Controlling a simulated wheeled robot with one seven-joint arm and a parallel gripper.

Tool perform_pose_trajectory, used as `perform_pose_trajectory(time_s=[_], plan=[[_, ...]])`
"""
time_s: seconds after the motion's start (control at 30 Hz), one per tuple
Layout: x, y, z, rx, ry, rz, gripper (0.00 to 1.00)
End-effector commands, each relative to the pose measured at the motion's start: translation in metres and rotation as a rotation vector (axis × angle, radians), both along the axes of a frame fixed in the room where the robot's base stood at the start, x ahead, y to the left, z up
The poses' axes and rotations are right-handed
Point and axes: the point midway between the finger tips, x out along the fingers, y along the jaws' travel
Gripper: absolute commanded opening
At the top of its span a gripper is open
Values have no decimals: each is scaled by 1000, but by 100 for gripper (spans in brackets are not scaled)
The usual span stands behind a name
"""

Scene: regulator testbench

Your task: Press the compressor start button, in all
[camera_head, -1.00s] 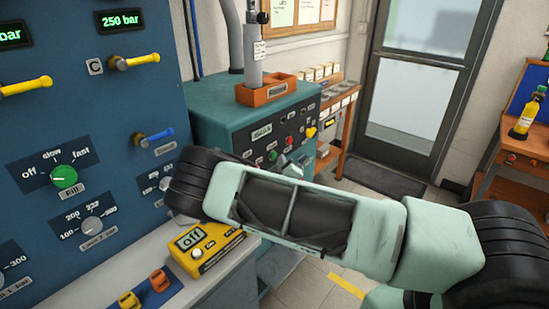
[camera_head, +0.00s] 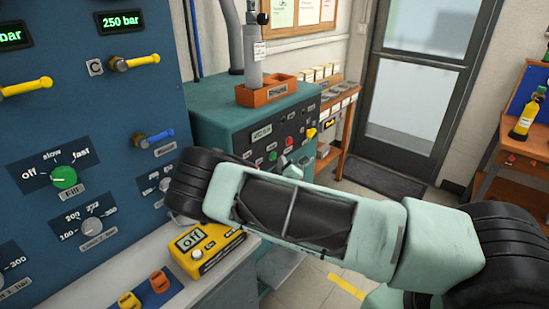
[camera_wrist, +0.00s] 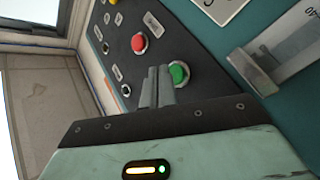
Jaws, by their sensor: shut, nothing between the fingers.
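The compressor is a teal cabinet (camera_head: 222,119) with a dark control panel on its front, in the middle of the head view. In the head view the green button (camera_head: 272,156) sits left of and below the red button (camera_head: 290,141). The labels are too small to read. My gripper (camera_wrist: 159,72) is shut and empty. Its fingertips are close beside the green button, at its left in the wrist view. I cannot tell whether they touch it.
A blue panel (camera_head: 108,100) with levers and dials stands at the left. A yellow box reading "off" (camera_head: 207,249) sits on the ledge below it. An orange holder (camera_head: 266,93) with a grey cylinder stands on the compressor. Floor is free towards the door (camera_head: 413,90).

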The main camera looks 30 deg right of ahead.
Motion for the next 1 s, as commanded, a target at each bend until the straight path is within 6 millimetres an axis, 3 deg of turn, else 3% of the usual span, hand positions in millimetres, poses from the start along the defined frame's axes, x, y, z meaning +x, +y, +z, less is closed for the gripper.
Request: perform_pose_trajectory(time_s=[1.0], plan=[[7,3,-1,1,-2,0,0]])
